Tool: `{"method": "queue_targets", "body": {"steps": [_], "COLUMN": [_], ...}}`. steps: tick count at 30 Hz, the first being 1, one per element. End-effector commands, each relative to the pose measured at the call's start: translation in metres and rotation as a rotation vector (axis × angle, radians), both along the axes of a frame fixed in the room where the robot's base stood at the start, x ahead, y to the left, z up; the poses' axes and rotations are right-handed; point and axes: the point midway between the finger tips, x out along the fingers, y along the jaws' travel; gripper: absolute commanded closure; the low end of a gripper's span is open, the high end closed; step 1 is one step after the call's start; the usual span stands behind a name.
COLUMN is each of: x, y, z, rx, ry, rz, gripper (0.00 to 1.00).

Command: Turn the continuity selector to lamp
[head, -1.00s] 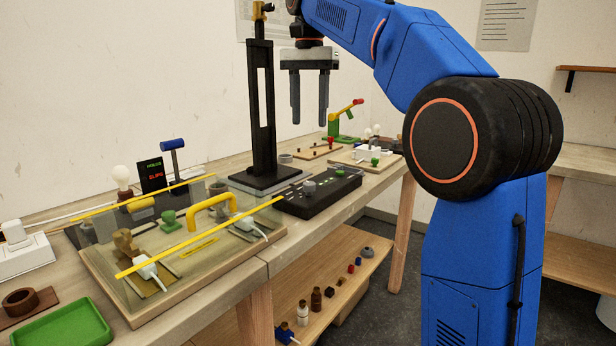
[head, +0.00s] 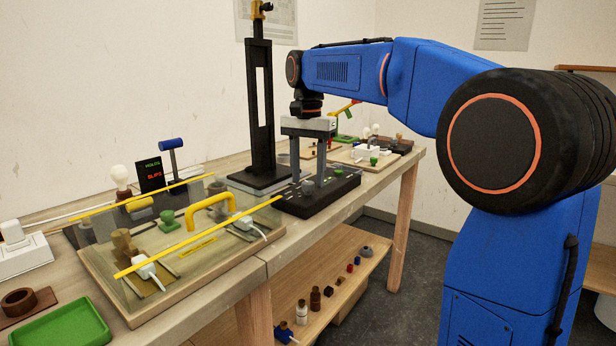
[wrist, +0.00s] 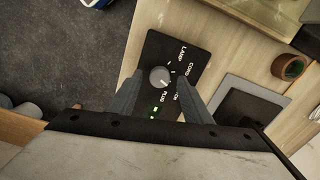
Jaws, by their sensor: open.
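The continuity selector is a grey round knob (wrist: 160,76) on a black box (head: 330,195) on the bench. In the wrist view the box shows the printed words LAMP, CORD and PLUG around the knob, and lit green marks near PLUG. I cannot tell for sure which word the knob points to. In the head view the knob (head: 308,186) sits between the fingers of my gripper (head: 308,178). My gripper points down, open, with one finger on each side of the knob; whether they touch it is unclear.
A black upright stand (head: 260,120) is just left of the box. A clear-covered board with a yellow handle (head: 211,208) lies nearer on the bench. A green tray (head: 62,325) is at the front left. A lower shelf (head: 335,275) holds small parts.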

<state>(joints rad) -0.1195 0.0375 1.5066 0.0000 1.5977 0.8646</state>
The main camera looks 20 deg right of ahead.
Motion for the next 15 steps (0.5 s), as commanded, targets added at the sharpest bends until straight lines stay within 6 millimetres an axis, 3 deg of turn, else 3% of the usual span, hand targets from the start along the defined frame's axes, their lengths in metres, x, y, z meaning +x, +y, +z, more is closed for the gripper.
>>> {"method": "queue_targets", "body": {"steps": [12,15], "x": [-0.0003,-0.0003], "y": [0.0,0.0], "z": [-0.008,-0.0079], "rx": [0.0,0.0], "ry": [0.0,0.0], "rz": [0.0,0.0], "gripper": [0.55,0.77]}}
